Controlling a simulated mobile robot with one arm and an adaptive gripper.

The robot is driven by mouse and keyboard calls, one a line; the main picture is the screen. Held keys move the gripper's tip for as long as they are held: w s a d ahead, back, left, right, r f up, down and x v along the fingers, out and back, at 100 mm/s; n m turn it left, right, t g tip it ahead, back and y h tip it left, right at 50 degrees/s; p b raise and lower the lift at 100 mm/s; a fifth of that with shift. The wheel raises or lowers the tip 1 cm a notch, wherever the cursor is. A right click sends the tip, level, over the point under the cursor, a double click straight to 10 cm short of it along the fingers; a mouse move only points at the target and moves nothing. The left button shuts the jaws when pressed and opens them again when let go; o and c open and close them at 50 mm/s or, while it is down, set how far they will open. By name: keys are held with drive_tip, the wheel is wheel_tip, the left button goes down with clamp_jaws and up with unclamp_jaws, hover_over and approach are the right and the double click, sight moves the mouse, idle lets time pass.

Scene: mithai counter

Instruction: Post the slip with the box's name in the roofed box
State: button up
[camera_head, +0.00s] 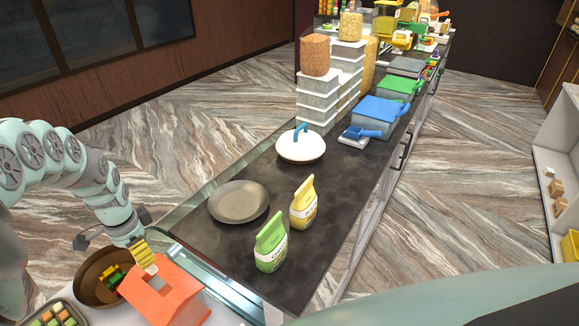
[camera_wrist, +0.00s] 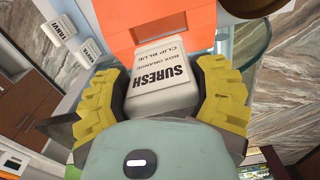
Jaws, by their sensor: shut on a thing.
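My gripper (camera_wrist: 166,78) is shut on a white slip (camera_wrist: 158,98), with its yellow fingers on both sides. The slip's print reads SURESH, BOX ORANGE, CLIP BLUE, upside down in the wrist view. The orange roofed box (camera_head: 167,296) stands at the bottom left in the head view, with my gripper (camera_head: 143,255) at its upper left edge. In the wrist view the slip's far end lies over a dark slot in the orange box (camera_wrist: 130,18). I cannot tell whether that end is inside the slot.
A brown bowl (camera_head: 92,293) with green and yellow pieces stands left of the box, and a tray (camera_head: 38,321) of coloured blocks sits nearby. White tags reading TANVI (camera_wrist: 62,37) and KAVYA (camera_wrist: 92,53) lie left. Green (camera_head: 270,246) and yellow (camera_head: 303,207) bags and a plate (camera_head: 238,202) stand on the counter.

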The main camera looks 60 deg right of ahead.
sight(151, 273)
drive_tip(key=shift+f+b, duration=2.3)
drive_tip(key=shift+f, duration=0.5)
drive_tip(key=shift+f+b, duration=0.35)
drive_tip(key=shift+b, duration=0.15)
drive_tip(key=shift+f+b, duration=0.6)
drive_tip(key=shift+f, duration=0.1)
drive_tip(key=shift+f+b, duration=0.65)
drive_tip(key=shift+b, duration=0.1)
drive_tip(key=shift+f, duration=0.2)
drive_tip(key=shift+f+b, duration=0.5)
drive_tip(key=shift+b, duration=0.2)
drive_tip(key=o, duration=1.1)
drive_tip(key=shift+c, duration=0.2)
